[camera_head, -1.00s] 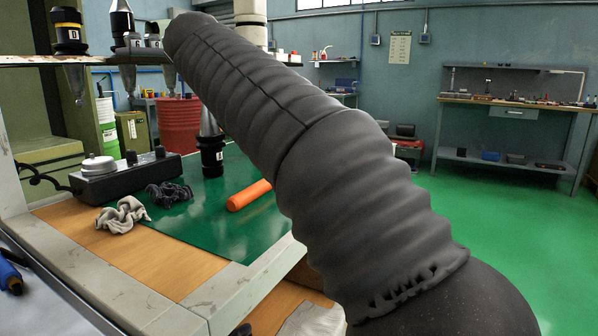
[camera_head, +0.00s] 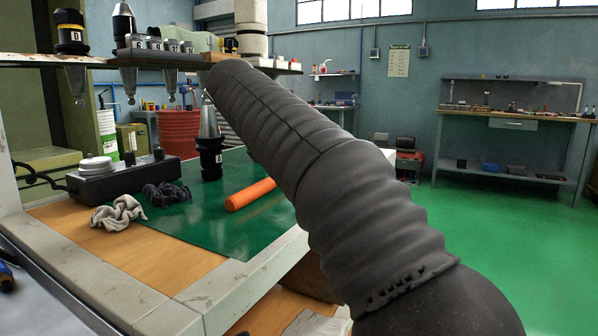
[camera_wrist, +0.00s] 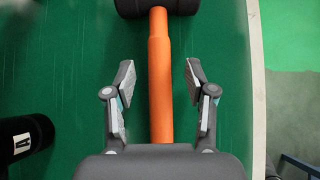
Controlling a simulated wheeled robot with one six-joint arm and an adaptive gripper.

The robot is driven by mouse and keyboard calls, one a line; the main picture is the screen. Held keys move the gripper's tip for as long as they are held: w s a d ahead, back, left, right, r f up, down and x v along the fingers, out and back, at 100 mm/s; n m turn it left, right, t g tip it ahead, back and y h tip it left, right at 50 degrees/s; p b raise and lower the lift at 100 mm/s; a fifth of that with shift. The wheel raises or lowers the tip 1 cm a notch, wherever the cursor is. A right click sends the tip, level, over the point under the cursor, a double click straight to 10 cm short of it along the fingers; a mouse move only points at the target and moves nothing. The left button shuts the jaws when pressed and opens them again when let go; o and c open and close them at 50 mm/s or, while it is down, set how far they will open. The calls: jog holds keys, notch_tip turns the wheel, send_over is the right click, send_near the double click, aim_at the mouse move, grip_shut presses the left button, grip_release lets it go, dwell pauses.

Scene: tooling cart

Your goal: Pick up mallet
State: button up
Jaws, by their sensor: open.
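The mallet has an orange handle (camera_wrist: 160,85) and a black head (camera_wrist: 158,8). In the wrist view it lies on the green mat (camera_wrist: 75,70), head at the top edge and partly cut off. In the head view its orange handle (camera_head: 250,194) lies on the mat, and my arm hides the rest. My gripper (camera_wrist: 158,75) is open, with one finger on each side of the handle. Neither finger touches the handle. How far above the mat the fingers are I cannot tell.
A black tool holder with a metal cone (camera_head: 209,150) stands on the mat left of the mallet. Another black cylinder marked A (camera_wrist: 25,138) is at lower left in the wrist view. A control box (camera_head: 110,178), a grey rag (camera_head: 119,213) and a dark rag (camera_head: 167,194) lie further left.

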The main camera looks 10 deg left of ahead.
grip_shut()
jog(key=shift+r, duration=0.15)
